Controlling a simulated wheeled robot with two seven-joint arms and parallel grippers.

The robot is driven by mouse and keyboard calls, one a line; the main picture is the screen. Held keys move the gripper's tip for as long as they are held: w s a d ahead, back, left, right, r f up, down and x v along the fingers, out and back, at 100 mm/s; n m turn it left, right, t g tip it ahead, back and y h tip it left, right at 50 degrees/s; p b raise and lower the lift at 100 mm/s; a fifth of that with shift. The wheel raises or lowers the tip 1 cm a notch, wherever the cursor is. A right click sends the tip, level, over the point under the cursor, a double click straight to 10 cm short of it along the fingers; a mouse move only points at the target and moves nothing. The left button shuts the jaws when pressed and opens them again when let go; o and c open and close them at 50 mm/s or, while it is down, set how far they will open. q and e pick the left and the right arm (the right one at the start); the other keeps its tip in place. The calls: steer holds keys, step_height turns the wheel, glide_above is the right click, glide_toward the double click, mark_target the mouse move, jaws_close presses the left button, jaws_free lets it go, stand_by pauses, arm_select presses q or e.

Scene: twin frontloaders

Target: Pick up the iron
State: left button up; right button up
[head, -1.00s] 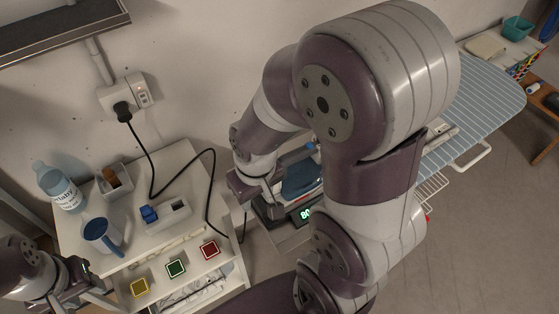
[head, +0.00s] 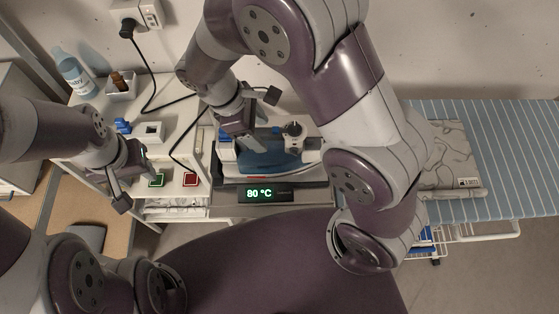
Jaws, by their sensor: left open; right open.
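The iron (head: 268,157) is blue and white and rests on a dark stand whose display (head: 266,193) reads 80 °C. My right gripper (head: 252,143) is open, just above the left part of the iron. Its fingers overlap the iron in the head view, and I cannot tell whether they touch it. The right arm's links hide the area right of the iron. My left gripper (head: 120,188) is open and empty in front of the white cabinet, left of the iron.
The white cabinet (head: 178,150) holds a bottle (head: 74,72), a small box (head: 121,91) and a blue switch-like piece (head: 122,125). A black cord runs from the wall socket (head: 138,14). A striped ironing board (head: 500,150) with a patterned cloth (head: 447,155) stands at the right.

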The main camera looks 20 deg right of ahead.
mark_target(259, 134)
steer(key=w+f, duration=0.1)
steer(key=w+f+p, duration=0.1)
steer(key=shift+w+a+f, duration=0.2)
steer(key=shift+a+f, duration=0.15)
steer(key=shift+w+f, duration=0.3)
steer(key=shift+f, duration=0.65)
steer(key=shift+s+d+f, duration=0.4)
steer(key=shift+s, duration=0.2)
steer(key=shift+s+d, duration=0.2)
steer(key=shift+s, duration=0.1)
steer(key=shift+c, duration=0.3)
steer(key=shift+w+a, duration=0.1)
steer(key=shift+w, duration=0.35)
steer(key=c, duration=1)
steer(key=shift+s, duration=0.15)
jaws_close()
arm_select(q)
steer(key=shift+w+a+r, duration=0.2)
steer(key=shift+w+a, duration=0.7)
steer(key=shift+w, duration=0.2)
steer(key=shift+p, duration=0.35)
arm_select(e)
steer(key=shift+r, duration=0.1)
